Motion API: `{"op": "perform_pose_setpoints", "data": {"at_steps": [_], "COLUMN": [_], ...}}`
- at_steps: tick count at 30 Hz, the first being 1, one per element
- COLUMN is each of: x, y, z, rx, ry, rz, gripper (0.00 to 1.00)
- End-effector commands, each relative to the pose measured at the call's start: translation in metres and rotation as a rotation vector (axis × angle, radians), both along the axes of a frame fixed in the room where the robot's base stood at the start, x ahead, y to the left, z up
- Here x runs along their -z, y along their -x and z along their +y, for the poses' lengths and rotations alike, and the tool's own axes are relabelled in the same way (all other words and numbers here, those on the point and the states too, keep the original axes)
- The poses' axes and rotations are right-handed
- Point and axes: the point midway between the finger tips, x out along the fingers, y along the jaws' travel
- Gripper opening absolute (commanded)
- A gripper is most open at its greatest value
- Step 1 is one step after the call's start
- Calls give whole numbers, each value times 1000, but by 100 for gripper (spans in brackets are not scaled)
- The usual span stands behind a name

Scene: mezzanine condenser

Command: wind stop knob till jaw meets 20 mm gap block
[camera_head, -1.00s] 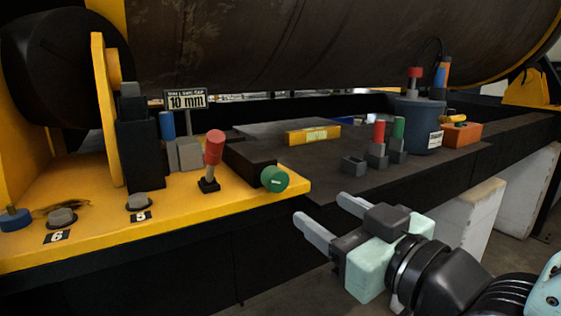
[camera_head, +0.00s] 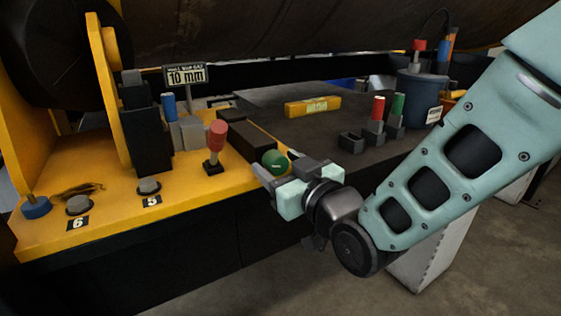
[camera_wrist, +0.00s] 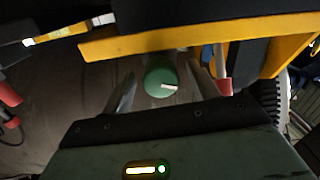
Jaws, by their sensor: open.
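The green stop knob (camera_head: 274,160) sits at the front end of a dark block (camera_head: 252,141) on the yellow plate. My gripper (camera_head: 277,168) is open at the knob, one finger on each side. In the wrist view the knob (camera_wrist: 158,78), with a white mark, lies between my open fingers (camera_wrist: 162,72); I cannot tell whether they touch it. A blue-handled grey block (camera_head: 169,108) stands by grey blocks (camera_head: 191,133) behind the black upright. I cannot tell which block is the 20 mm one or see the gap clearly. The sign (camera_head: 187,77) reads 10 mm.
A red-handled lever (camera_head: 216,139) stands left of the knob. A yellow level (camera_head: 313,105) lies behind. Bolts line the yellow plate's left.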

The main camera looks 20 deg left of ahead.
Motion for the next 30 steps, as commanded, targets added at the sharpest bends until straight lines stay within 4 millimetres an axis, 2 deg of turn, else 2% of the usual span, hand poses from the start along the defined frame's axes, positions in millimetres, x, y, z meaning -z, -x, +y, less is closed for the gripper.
{"op": "perform_pose_setpoints", "data": {"at_steps": [5,6,10,11,20,30], "x": [0,0,0,0,2,5], "y": [0,0,0,0,0,0], "z": [0,0,0,0,0,0], "rx": [0,0,0,0,0,-1], "ry": [0,0,-1,-1,-21,-153], "rz": [0,0,-1,-1,21,171], "gripper": [60,54,18,15,15,15]}}
